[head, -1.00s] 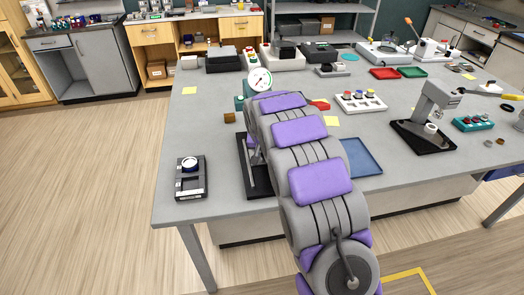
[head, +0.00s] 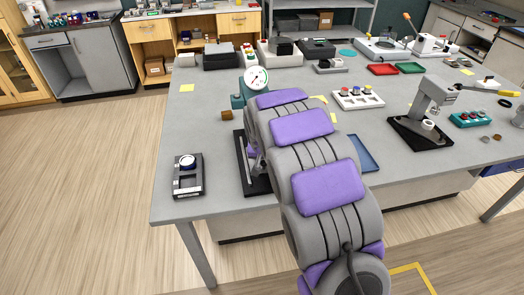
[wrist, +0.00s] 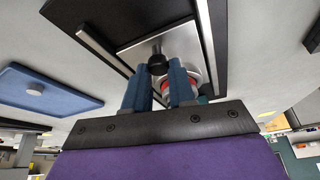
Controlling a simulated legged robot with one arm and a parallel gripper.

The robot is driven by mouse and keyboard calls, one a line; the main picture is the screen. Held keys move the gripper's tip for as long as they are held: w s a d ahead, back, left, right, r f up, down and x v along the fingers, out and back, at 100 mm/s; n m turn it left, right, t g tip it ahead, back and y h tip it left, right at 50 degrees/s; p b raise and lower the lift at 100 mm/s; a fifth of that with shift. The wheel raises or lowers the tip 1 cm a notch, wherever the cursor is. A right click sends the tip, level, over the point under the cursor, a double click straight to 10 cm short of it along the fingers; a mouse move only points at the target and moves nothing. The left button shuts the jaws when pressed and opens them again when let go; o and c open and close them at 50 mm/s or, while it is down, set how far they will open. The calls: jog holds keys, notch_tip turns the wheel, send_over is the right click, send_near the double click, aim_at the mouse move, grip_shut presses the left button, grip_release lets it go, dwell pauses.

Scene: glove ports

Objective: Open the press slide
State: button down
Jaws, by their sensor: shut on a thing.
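The press slide stands at the left middle of the grey table; its black base with a light metal rail (head: 241,168) shows beside my arm, which hides the rest. In the wrist view the black base (wrist: 100,18), a bright metal rail (wrist: 105,52) and a short black knob (wrist: 157,63) on a stem show close up. My gripper (wrist: 160,78) has its two blue fingers at this knob, one on each side, shut on it. Part of a red and silver round piece shows behind the right finger. My gripper is mostly hidden in the head view.
A white dial gauge (head: 256,78) stands just behind my arm. A small black fixture (head: 188,175) sits at the front left, a blue tray (head: 362,153) right of my arm, and a grey lever press (head: 425,115) farther right. The table's front left is mostly clear.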

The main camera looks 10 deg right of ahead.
jog(key=s+p, duration=0.1)
jog(key=s, duration=0.6)
jog(key=shift+s, duration=0.1)
jog(key=c, duration=0.9)
grip_release()
jog(key=shift+a, duration=0.15)
jog(key=shift+c, duration=0.2)
jog(key=p+v, duration=0.3)
jog(key=v, duration=1.4)
jog(key=shift+r, duration=0.1)
